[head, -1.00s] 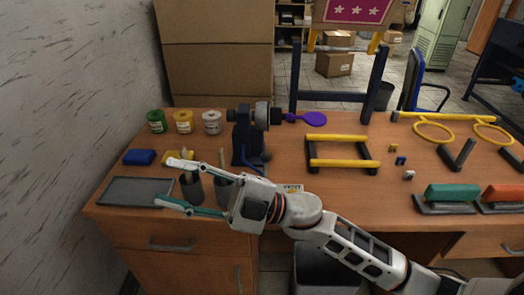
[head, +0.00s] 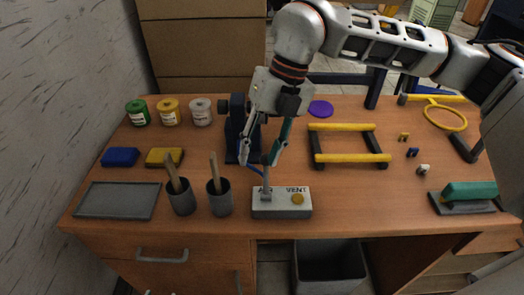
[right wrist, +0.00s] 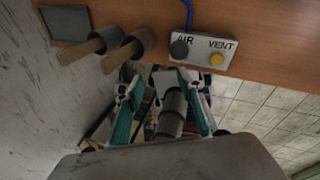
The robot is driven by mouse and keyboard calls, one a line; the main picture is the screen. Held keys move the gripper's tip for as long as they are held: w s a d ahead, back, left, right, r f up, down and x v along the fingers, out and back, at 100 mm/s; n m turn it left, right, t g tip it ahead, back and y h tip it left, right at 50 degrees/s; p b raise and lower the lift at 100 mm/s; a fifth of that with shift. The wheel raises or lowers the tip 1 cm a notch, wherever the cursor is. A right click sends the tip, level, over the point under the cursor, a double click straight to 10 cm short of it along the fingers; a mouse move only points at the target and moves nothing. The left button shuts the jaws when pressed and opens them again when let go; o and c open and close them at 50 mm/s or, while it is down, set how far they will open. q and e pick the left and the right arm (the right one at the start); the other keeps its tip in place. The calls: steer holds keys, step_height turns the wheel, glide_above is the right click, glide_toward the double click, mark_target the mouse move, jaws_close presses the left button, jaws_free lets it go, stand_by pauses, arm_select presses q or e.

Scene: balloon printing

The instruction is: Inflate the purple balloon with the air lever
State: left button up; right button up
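The grey control box (head: 285,205) sits at the desk's front edge, marked AIR and VENT. Its air lever (head: 266,182) stands up on the AIR side; in the right wrist view the lever's dark knob (right wrist: 180,48) shows end-on. The purple balloon (head: 320,108) looks like a small flat disc; its neck and the nozzle are hidden behind my right gripper. My right gripper (head: 256,161) points down just above and behind the box, open and empty, one finger close by the lever's top. In its wrist view the fingers (right wrist: 158,76) are spread. My left gripper is not in view.
The dark inflating machine (head: 236,125) stands behind the gripper. Two grey cups (head: 220,200) with wooden sticks stand left of the box. A yellow-barred rack (head: 350,157) lies right. Paint jars (head: 169,112) stand at the back left, and a grey tray (head: 115,201) lies at the front left.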

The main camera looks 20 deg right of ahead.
mark_target(266, 161)
steer(key=shift+m+t+h, duration=0.4)
steer(key=shift+h, duration=0.2)
steer(key=w+d, duration=0.1)
steer(key=w+d+r, duration=0.1)
steer(key=d, duration=0.1)
steer(key=shift+w+d+r, duration=0.15)
steer(key=shift+w+r, duration=0.05)
steer(key=shift+w, duration=0.05)
steer(key=shift+w+d+f, duration=0.1)
steer(key=shift+w+d, duration=0.05)
steer(key=shift+d, duration=0.05)
steer(key=p+x, duration=0.1)
steer(key=x, duration=0.6)
steer(key=shift+f, duration=0.25)
jaws_close()
